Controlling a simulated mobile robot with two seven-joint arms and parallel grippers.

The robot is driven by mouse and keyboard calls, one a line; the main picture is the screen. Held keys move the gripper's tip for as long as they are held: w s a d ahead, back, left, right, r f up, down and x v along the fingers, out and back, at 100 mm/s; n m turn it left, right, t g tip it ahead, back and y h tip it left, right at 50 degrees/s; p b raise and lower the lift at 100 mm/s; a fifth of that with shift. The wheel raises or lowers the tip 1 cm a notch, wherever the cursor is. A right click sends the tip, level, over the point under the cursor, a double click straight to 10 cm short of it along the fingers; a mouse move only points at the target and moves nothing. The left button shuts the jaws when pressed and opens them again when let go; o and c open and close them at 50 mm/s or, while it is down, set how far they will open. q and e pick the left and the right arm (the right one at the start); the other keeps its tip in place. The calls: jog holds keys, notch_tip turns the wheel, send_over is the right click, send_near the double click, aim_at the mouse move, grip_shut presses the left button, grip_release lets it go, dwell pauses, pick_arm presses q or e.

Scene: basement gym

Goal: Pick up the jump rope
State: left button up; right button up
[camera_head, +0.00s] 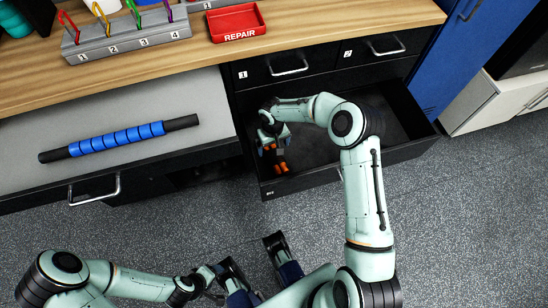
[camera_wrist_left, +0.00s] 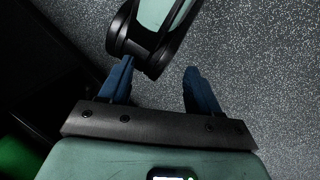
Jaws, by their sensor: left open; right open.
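A small dark item with orange parts (camera_head: 282,168), perhaps the jump rope, lies in the front left of the open black drawer (camera_head: 322,178). It is partly hidden by my right gripper (camera_head: 273,150), which reaches down into the drawer over it. Both jaws are hard to make out there; the gripper is open, and I cannot tell if it touches the item. My left gripper shows in the left wrist view (camera_wrist_left: 158,70), with its blue fingers apart and nothing held, above the speckled floor. No rope cord can be made out.
A blue roller (camera_head: 118,139) lies on the grey surface at left. A red REPAIR tray (camera_head: 237,22) and a numbered rack (camera_head: 128,38) with coloured clips stand on the wooden top. Closed drawers (camera_head: 288,68) sit above the open one. A blue cabinet (camera_head: 468,45) stands at right.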

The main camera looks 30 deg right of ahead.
aim_at(274, 155)
notch_tip(274, 155, down, 2)
jog(key=shift+f, duration=0.1)
jog(key=shift+s+d+f+b, duration=0.15)
jog(key=shift+f+b, duration=0.2)
jog(key=shift+f, duration=1)
jog(key=shift+s+d+f+b, duration=0.1)
jog(key=shift+f+b, duration=0.25)
jog(key=shift+f, duration=0.95)
pick_arm(q)
jog(key=shift+w+a+f+t, duration=0.2)
jog(key=shift+w+a+f, duration=0.1)
jog(key=shift+w+f, duration=0.3)
jog(key=shift+w+a+f+t, duration=0.2)
jog(key=shift+w+a+f, duration=0.15)
jog(key=shift+w, duration=0.3)
pick_arm(e)
jog(key=shift+c, duration=0.3)
jog(key=c, duration=1)
jog(key=shift+w, duration=0.1)
jog(key=shift+c, duration=0.5)
jog(key=shift+r, duration=0.15)
